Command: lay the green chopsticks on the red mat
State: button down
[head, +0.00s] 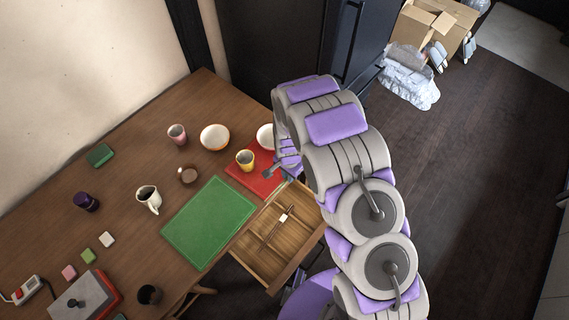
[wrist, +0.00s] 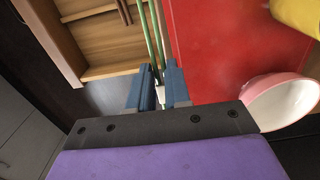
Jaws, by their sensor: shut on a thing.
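My gripper (wrist: 160,85) is shut on the green chopsticks (wrist: 152,35), which have a white piece near the fingers. They point away from my gripper along the left edge of the red mat (wrist: 215,50), beside the open drawer. I cannot tell whether they touch the mat. In the head view the red mat (head: 240,177) lies at the table's right end. My gripper (head: 277,172) is at its right side, partly hidden by my arm; the green chopsticks cannot be made out there.
The open drawer (head: 262,258) holds brown chopsticks (head: 275,228). A green mat (head: 208,222) lies to the left. Another bowl (head: 214,137) and several cups stand farther back.

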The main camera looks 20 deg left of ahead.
jog(key=w+a, duration=0.1)
jog(key=w, duration=0.1)
jog(key=w+a, duration=0.1)
jog(key=w, duration=0.1)
jog(key=w+a, duration=0.1)
jog(key=w, duration=0.1)
jog(key=shift+a+f+b, duration=0.15)
jog(key=shift+f+b, duration=0.65)
jog(key=shift+f, duration=1.4)
jog(key=shift+r, duration=0.1)
jog(key=c, duration=1.1)
grip_release()
notch_tip(320, 180, up, 12)
jog(key=shift+p, duration=1)
